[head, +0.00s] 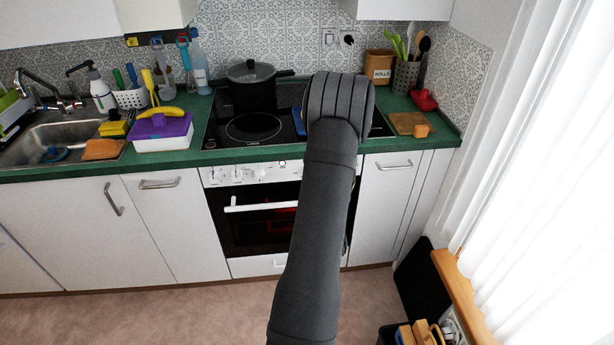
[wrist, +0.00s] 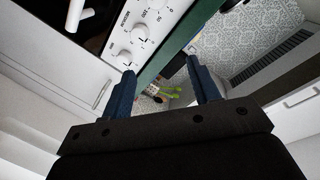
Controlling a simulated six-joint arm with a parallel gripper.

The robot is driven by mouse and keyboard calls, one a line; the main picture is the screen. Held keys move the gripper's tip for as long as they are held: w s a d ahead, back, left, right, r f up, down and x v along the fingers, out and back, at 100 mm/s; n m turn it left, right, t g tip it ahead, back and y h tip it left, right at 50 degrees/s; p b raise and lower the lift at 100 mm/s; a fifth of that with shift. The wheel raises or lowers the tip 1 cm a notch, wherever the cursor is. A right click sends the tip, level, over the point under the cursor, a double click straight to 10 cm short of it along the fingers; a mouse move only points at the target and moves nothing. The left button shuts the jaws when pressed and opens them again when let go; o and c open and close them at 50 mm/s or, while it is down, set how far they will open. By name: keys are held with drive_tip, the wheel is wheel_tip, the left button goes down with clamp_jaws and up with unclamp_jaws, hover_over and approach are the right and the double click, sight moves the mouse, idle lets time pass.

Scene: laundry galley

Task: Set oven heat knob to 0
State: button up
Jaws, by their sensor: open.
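The white oven (head: 270,215) stands under the hob, with a row of white knobs (head: 239,174) on its front panel (head: 280,171). My arm covers the right part of that panel in the head view. In the wrist view the panel is at the upper left, with white knobs (wrist: 138,32) and dark markings. Which knob is the heat knob, and its setting, I cannot tell. My gripper (wrist: 160,68) has its two blue fingers apart with nothing between them.
The oven's white bar handle (head: 260,206) sticks out below the panel. A black pot (head: 252,90) stands on the hob (head: 222,128). A purple-lidded box (head: 162,133), a board (head: 408,124) and a utensil holder (head: 405,76) stand on the green worktop.

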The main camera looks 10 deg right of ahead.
wheel_tip(320, 180, down, 6)
drive_tip(key=s+a+m+t+y, duration=0.1)
drive_tip(key=a+t, duration=0.1)
drive_tip(key=a, duration=0.1)
drive_tip(key=w, duration=1.7)
drive_tip(key=shift+w+d+f, duration=0.15)
drive_tip(key=shift+w+f, duration=0.05)
drive_tip(key=c, duration=1)
